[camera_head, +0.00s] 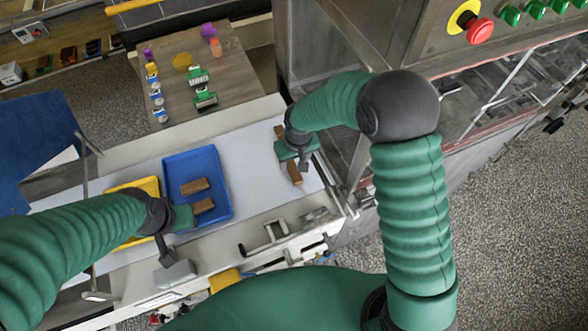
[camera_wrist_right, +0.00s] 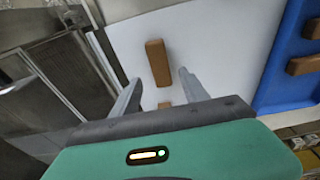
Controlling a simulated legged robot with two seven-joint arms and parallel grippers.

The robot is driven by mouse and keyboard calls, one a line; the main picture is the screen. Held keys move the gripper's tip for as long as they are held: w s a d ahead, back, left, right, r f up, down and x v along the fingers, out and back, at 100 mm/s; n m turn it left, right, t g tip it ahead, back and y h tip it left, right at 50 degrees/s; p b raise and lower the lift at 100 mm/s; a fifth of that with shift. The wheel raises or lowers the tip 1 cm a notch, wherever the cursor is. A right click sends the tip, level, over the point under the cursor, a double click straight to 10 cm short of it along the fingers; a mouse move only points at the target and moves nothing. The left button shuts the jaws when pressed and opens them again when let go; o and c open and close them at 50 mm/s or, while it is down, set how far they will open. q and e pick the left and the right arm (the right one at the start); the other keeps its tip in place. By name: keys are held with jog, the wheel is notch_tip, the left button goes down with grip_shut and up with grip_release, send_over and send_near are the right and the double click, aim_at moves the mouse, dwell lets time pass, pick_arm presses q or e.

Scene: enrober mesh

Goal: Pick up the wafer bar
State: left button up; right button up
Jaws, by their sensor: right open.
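Two brown wafer bars lie on the white conveyor surface. One wafer bar (camera_head: 294,173) shows just below my right gripper (camera_head: 303,160), and the other wafer bar (camera_head: 279,131) shows just beyond it, partly hidden. In the right wrist view, one wafer bar (camera_wrist_right: 157,62) lies past the fingertips, roughly in line with the gap. A small part of another bar (camera_wrist_right: 164,105) shows between the fingers, mostly hidden by the gripper body. The right gripper (camera_wrist_right: 155,76) is open and empty. My left gripper (camera_head: 170,250) hangs near the trays; its opening is unclear.
A blue tray (camera_head: 225,196) holds two more brown bars (camera_head: 195,186). A yellow tray (camera_head: 146,184) is partly behind my left arm. A metal machine housing (camera_head: 315,50) stands close to the right gripper. A board (camera_head: 220,60) with small coloured items lies at the back.

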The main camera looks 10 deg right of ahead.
aim_at(293, 171)
notch_tip(293, 171, down, 4)
jog(key=shift+s+a+p, duration=0.1)
jog(key=shift+p, duration=0.5)
jog(key=shift+f, duration=0.25)
jog(key=c, duration=1.1)
